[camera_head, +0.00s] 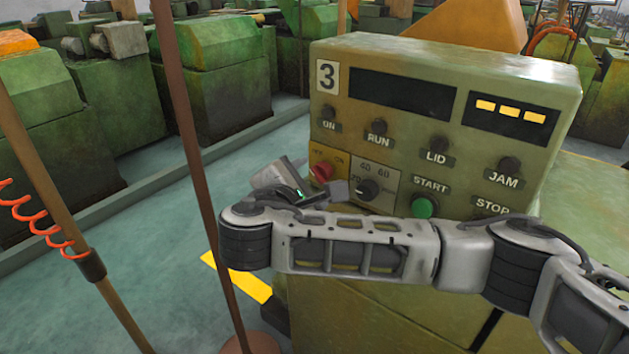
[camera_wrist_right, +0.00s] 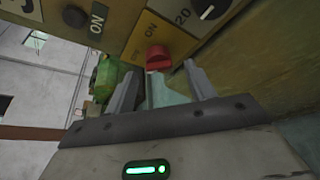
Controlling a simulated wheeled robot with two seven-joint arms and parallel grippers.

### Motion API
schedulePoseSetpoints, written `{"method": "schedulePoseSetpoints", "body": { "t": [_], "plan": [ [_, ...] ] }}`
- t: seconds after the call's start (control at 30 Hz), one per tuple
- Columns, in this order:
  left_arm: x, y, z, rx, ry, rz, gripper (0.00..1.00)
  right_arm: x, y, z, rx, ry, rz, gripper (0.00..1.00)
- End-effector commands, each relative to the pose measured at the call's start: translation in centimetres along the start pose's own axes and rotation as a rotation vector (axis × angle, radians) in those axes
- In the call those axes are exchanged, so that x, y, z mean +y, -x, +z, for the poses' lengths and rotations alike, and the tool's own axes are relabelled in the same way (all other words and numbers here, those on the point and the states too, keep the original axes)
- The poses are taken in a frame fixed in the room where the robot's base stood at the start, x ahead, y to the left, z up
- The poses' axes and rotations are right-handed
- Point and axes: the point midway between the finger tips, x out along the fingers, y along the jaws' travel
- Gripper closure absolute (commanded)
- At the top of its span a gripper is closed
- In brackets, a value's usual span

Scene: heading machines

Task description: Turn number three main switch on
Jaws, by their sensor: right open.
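The number three control box (camera_head: 330,77) is olive green with a white "3" plate. Its main switch is a red rotary knob (camera_head: 321,172) on a yellowish OFF/ON plate at the lower left of the panel. The knob also shows in the right wrist view (camera_wrist_right: 158,58), just past and between the fingertips. I cannot tell clearly which label it points to. My right gripper (camera_head: 318,192) is in front of the knob, its arm crossing from the right. It also shows in the right wrist view (camera_wrist_right: 164,78), open, with nothing held. My left gripper is out of view.
Beside the switch is a black dial (camera_head: 369,189) with numbers. A green START button (camera_head: 422,207) sits to its right, partly near my forearm. A brown post (camera_head: 183,120) stands left of the box. Green machines (camera_head: 220,75) line the back.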

Motion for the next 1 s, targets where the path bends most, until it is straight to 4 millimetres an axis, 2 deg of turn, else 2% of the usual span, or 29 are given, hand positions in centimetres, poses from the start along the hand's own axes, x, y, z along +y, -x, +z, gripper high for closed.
{"method": "schedulePoseSetpoints", "body": {
  "t": [0.2, 0.53, 0.57, 0.7, 1.0],
  "plan": [
    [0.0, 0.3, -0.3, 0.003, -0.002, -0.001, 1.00, 0.1, -2.2, 0.1, 0.001, 0.001, 0.000, 0.45],
    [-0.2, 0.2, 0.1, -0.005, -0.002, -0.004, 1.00, 0.1, -2.6, 0.0, 0.001, 0.001, 0.001, 0.45],
    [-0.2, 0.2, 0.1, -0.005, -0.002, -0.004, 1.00, 0.1, -2.6, 0.0, 0.001, 0.001, 0.001, 0.51],
    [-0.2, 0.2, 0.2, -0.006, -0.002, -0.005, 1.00, 0.1, -2.6, 0.0, 0.002, 0.001, 0.001, 0.90],
    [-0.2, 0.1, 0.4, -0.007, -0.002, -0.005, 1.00, -0.1, -2.6, -0.1, 0.002, -0.017, 0.008, 0.90]
  ]
}}
